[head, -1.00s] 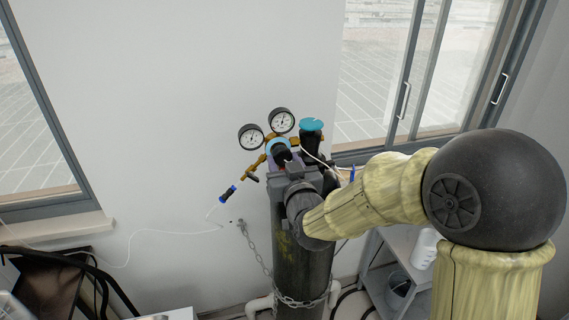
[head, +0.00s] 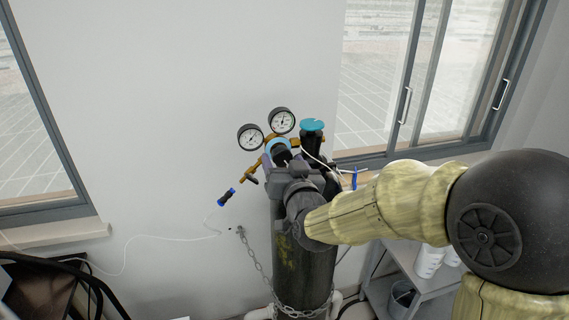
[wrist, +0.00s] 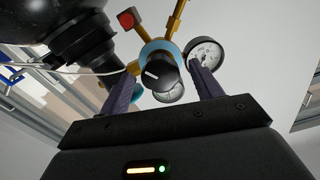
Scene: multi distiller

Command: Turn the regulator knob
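The regulator knob (wrist: 162,74) is black with a white mark, set in front of a light-blue ring; in the wrist view it shows between my fingers. In the head view, the regulator's blue ring (head: 277,147) shows, with the knob mostly hidden by my gripper. Two round gauges (head: 250,137) (head: 282,121) sit on its brass body. My gripper (wrist: 158,78) is open, with one finger on each side of the knob. I see a gap on both sides; I cannot tell how far the fingertips reach along it.
The dark gas cylinder (head: 305,265) stands below, held by a chain (head: 256,262). A teal-topped black valve (head: 312,126) is close to the right of the regulator. A grey shelf (head: 425,282) stands at right.

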